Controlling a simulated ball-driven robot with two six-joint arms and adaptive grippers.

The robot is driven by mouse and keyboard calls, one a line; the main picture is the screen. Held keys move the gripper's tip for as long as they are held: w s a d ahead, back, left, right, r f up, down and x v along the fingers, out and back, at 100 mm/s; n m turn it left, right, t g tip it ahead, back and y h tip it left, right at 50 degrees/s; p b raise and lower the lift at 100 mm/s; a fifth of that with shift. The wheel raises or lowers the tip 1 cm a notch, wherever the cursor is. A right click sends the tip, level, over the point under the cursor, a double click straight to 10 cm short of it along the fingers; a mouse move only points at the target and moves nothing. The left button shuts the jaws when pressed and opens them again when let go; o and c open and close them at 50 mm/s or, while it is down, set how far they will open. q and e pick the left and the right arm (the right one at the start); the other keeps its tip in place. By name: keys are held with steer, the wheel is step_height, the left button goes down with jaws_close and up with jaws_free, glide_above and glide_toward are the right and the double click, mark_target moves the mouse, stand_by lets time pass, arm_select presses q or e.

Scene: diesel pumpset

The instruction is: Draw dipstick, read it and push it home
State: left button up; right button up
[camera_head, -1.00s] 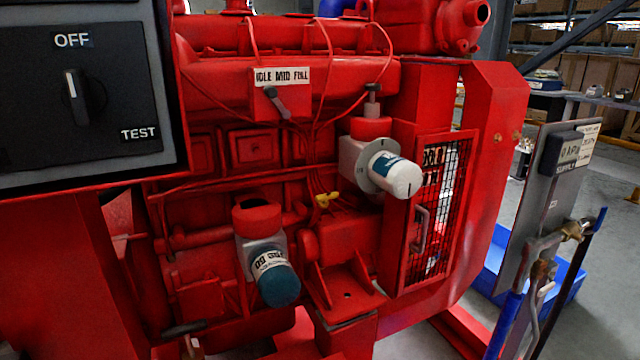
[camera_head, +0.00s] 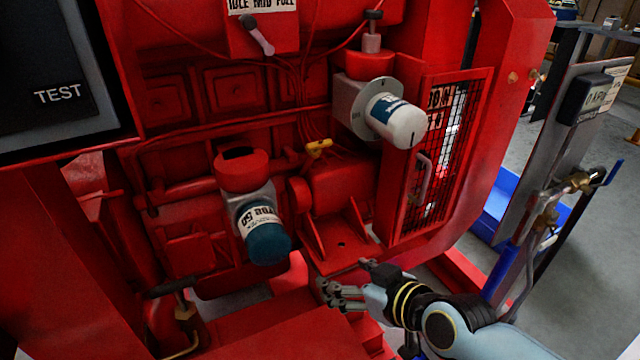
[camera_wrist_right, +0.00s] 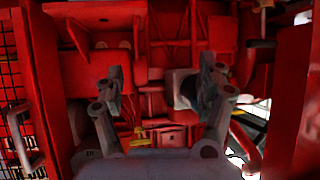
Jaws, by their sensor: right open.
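The yellow dipstick handle (camera_head: 318,147) sits on the red engine (camera_head: 225,90) above the mounting bracket, between the two filters. Its rod is hidden. A small yellow piece, apparently the same handle (camera_wrist_right: 139,137), shows low between my fingers in the right wrist view. My right gripper (camera_head: 345,278) is in front of the engine, below and right of the handle and apart from it. In the wrist view its two fingers (camera_wrist_right: 160,75) are spread with nothing between them. My left gripper is out of view.
A blue-ended filter (camera_head: 264,234) juts out left of the handle, and a white filter (camera_head: 398,123) juts out above right. A mesh guard (camera_head: 437,155) with a handle stands at right. A control panel (camera_head: 55,75) overhangs at upper left. A valve and blue-handled pipe (camera_head: 575,183) stand far right.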

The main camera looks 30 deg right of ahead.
mark_target(321, 146)
steer(key=w+d+r+m+t+h, duration=0.1)
steer(key=w+r+t, duration=0.2)
steer(key=r, duration=0.5)
steer(key=w+d+r+m+t+h, duration=0.1)
steer(key=w+d+r+t+h, duration=0.2)
steer(key=r, duration=0.5)
steer(key=shift+y, duration=0.7)
steer(key=w, duration=1.1)
steer(key=shift+w+a+r, duration=0.15)
steer(key=shift+r, duration=0.15)
jaws_close()
